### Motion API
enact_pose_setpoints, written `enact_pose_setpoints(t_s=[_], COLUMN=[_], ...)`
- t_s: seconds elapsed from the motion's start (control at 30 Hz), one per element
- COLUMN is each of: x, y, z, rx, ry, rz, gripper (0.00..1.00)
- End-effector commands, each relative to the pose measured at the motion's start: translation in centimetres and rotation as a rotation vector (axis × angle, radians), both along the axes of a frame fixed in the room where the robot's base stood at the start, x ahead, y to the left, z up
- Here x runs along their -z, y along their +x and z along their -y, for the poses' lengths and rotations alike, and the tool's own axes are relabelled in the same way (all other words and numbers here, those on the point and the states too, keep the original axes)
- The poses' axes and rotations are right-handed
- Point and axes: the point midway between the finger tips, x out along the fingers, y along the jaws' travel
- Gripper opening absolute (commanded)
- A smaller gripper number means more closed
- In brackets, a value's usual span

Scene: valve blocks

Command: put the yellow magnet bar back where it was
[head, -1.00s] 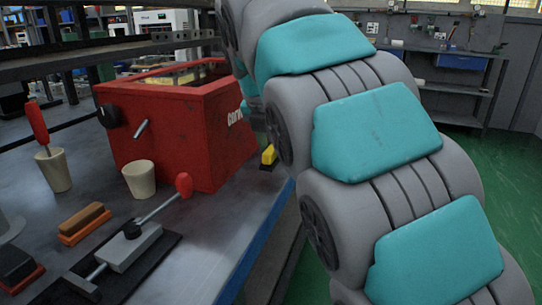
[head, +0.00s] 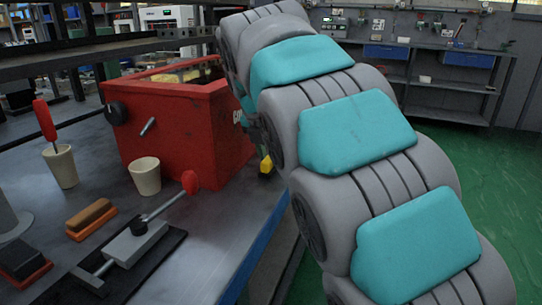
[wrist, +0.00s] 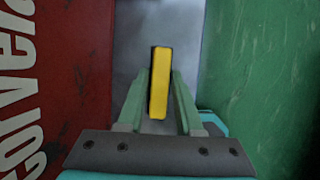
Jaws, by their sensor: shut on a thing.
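The yellow magnet bar (wrist: 160,82) stands out in the wrist view between the two green fingers of my gripper (wrist: 160,74). My gripper is shut on it. In the head view a small yellow end of the bar (head: 266,165) shows beside the lower right of the red box, near the bench's right edge. My arm hides most of my gripper in the head view. I cannot tell whether the bar touches the bench.
The red box (head: 180,135) stands close to the left of my gripper. A cream cup (head: 145,177), a red-handled clamp (head: 138,240), an orange-brown block (head: 91,216) and another cup (head: 61,167) are on the bench (head: 190,262). Green floor lies to the right.

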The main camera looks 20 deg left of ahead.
Motion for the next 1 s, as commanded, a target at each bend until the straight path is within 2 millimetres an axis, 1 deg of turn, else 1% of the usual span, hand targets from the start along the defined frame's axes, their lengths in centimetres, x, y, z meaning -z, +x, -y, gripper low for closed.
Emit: enact_pose_setpoints(t_s=[0.23, 0.27, 0.5, 0.83, 0.87, 1.0], x=[0.2, 0.2, 0.2, 0.0, -0.2, -2.5], y=[0.0, 0.0, 0.0, 0.0, 0.0, -1.7], z=[0.0, 0.0, 0.0, 0.0, -0.1, -0.9], rx=[0.0, 0.0, 0.0, 0.0, 0.0, 0.004], ry=[0.0, 0.0, 0.0, 0.0, 0.0, -0.001], rz=[0.0, 0.0, 0.0, 0.0, 0.0, 0.0], gripper=[0.0, 0.37, 0.64, 0.64, 0.64, 0.64])
